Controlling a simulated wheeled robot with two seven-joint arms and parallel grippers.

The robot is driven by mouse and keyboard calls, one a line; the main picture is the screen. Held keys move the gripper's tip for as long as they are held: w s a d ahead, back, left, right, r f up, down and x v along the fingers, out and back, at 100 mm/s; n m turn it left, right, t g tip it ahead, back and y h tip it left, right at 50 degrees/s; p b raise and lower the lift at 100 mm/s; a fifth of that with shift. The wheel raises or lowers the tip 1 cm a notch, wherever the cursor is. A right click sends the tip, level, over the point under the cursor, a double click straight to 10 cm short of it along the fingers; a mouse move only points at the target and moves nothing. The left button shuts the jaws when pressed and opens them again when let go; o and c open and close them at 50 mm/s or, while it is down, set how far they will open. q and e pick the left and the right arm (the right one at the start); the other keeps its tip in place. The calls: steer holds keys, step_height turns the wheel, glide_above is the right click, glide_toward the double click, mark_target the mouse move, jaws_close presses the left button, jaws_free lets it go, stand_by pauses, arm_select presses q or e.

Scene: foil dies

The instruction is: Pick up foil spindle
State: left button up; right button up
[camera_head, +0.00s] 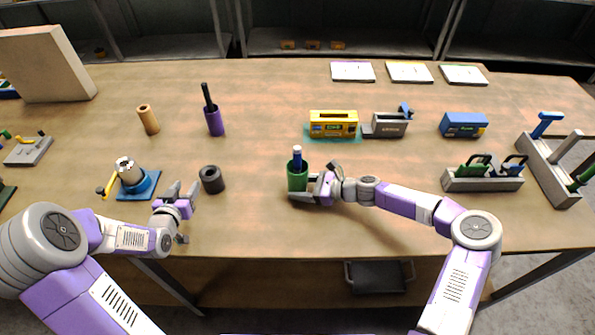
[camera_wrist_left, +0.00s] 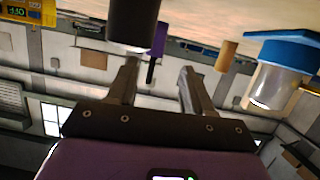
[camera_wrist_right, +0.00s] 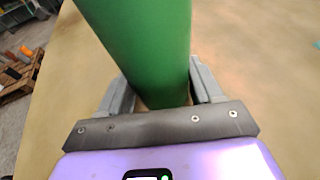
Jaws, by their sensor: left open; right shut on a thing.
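No label marks which item is the foil spindle. A silver cylinder (camera_head: 129,171) stands on a blue base (camera_head: 143,190) with a yellow handle at the left; it also shows in the left wrist view (camera_wrist_left: 270,88). A short dark cylinder (camera_head: 212,180) stands right of my left gripper (camera_head: 182,190), which is open and empty, and shows large in the left wrist view (camera_wrist_left: 133,25). My right gripper (camera_head: 311,187) is shut on a green cylinder (camera_head: 297,180) with a blue stick (camera_head: 297,154) upright in it. I cannot tell whether the green cylinder touches the table.
A purple cylinder (camera_head: 215,122) with a black stick and a tan tube (camera_head: 148,120) stand behind. A yellow box (camera_head: 333,123), a grey holder (camera_head: 389,125), a blue box (camera_head: 463,124) and grey tool racks (camera_head: 483,184) fill the right. The table's front middle is clear.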

arm_select(q)
steer(key=d+r+m+h, duration=0.2)
steer(key=d, duration=0.5)
steer(key=d+r+m+h, duration=0.1)
steer(key=d+r+h, duration=0.15)
steer(key=d, duration=0.45)
steer(key=m+h, duration=0.4)
steer(key=h, duration=0.1)
glide_toward(295, 155)
steer(key=shift+t, duration=0.3)
steer(key=x, duration=0.5)
steer(key=shift+d+f, duration=0.2)
steer(key=shift+d, duration=0.3)
steer(key=shift+a+x, duration=0.25)
steer(key=shift+x, duration=2.55)
steer(key=shift+w, duration=0.15)
jaws_close()
